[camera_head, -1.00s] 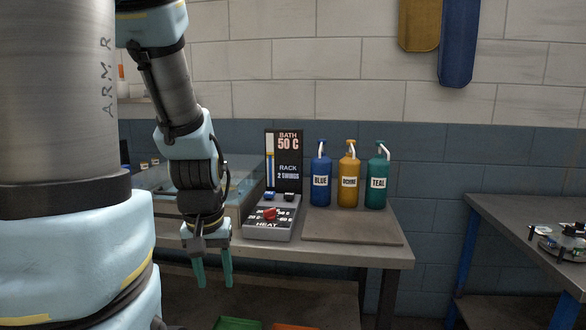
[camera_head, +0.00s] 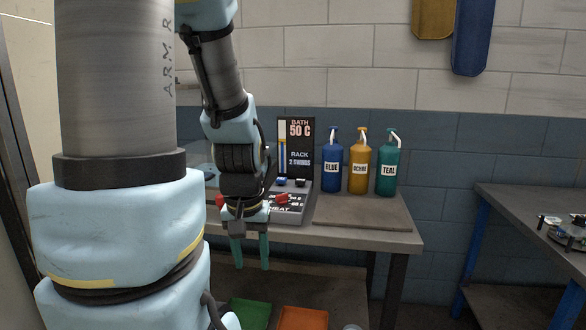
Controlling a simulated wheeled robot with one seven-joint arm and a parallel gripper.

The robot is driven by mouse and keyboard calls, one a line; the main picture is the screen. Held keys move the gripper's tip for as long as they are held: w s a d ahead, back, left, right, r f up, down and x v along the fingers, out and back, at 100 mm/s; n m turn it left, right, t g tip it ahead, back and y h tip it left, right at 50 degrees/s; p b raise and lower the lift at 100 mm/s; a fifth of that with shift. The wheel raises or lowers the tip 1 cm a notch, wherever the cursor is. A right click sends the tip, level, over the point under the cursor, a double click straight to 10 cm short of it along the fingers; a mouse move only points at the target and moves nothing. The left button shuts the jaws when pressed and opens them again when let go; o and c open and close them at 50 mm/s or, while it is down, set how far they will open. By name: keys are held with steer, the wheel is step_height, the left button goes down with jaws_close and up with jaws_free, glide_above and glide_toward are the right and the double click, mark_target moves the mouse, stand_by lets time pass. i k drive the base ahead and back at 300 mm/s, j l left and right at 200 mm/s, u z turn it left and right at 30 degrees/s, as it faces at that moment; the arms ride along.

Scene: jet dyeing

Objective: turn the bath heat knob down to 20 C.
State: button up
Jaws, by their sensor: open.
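The red bath heat knob (camera_head: 282,198) sits on the grey control box (camera_head: 300,212) marked HEAT, near the table's front edge. The box is partly hidden behind my gripper and wrist. The display board (camera_head: 297,147) behind it reads BATH 50 C and RACK 2 SWINGS. My gripper (camera_head: 251,266) points down, open and empty, its two teal fingers apart. It hangs in front of the table edge, lower than the knob and a little left of it, not touching it.
Blue (camera_head: 331,175), ochre (camera_head: 359,168) and teal (camera_head: 387,170) pump bottles stand right of the board. A flat bare board (camera_head: 362,211) lies before them. Green (camera_head: 250,312) and orange (camera_head: 302,318) trays are below the table. A second table (camera_head: 520,205) stands at right.

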mark_target(281, 199)
steer(key=i+l+u, duration=0.15)
steer(key=u, duration=0.2)
steer(key=i+l+u, duration=0.15)
steer(key=u, duration=0.2)
steer(key=i+l+u, duration=0.15)
steer(key=u, duration=0.2)
steer(key=l, duration=0.1)
